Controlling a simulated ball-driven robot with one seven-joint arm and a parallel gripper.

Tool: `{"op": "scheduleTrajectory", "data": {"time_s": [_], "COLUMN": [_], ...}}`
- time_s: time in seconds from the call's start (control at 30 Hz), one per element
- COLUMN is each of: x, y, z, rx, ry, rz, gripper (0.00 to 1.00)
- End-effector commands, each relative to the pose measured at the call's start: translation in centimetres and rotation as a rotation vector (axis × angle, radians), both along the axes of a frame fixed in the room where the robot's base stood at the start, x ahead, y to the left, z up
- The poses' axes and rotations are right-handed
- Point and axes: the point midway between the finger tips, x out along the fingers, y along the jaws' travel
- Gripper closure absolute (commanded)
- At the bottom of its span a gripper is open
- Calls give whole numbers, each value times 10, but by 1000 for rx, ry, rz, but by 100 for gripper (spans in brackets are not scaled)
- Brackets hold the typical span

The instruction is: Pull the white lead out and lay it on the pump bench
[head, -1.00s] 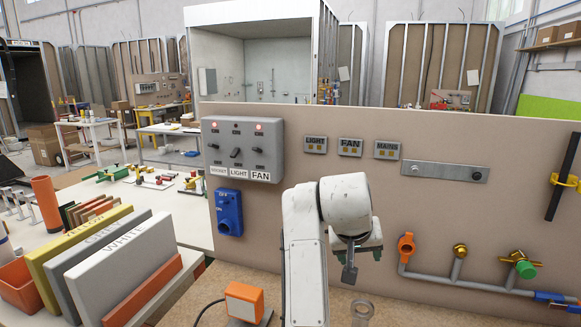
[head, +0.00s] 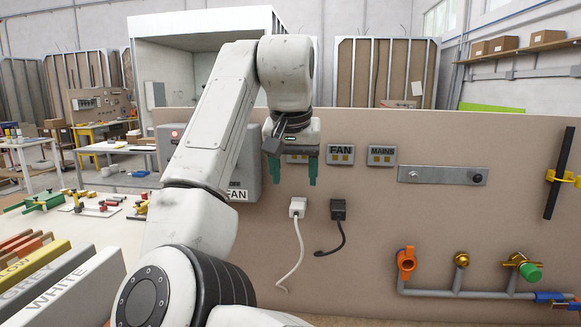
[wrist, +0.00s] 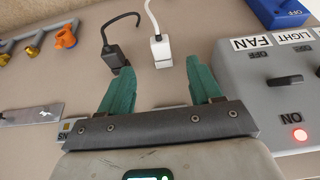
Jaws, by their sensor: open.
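The white lead (head: 290,243) is plugged into the upright panel, its white plug (head: 298,207) at the top and its cord hanging below. The white plug also shows in the wrist view (wrist: 162,50). My gripper (head: 306,182) is open and empty, with green fingers pointing down just above the white plug and apart from it. In the wrist view the open fingers (wrist: 158,68) show the white plug beyond and between their tips. A black lead (head: 338,212) is plugged in just right of the white one. I cannot tell which bench is the pump bench.
A grey switch box (wrist: 270,85) with a lit red lamp is beside my gripper. Pipework (head: 470,294) runs lower right. A white bench (head: 100,228) with valve parts stands at left.

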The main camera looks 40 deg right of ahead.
Motion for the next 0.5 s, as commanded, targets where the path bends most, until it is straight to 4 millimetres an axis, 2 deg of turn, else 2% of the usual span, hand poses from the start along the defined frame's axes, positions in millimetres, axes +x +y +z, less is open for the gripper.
{"op": "scheduleTrajectory", "data": {"time_s": [0.3, 0.5], "x": [13, 19], "y": [-16, -24], "z": [-50, -75], "rx": [-1, -1], "ry": [2, 1], "rz": [0, 0], "gripper": [36, 36]}}
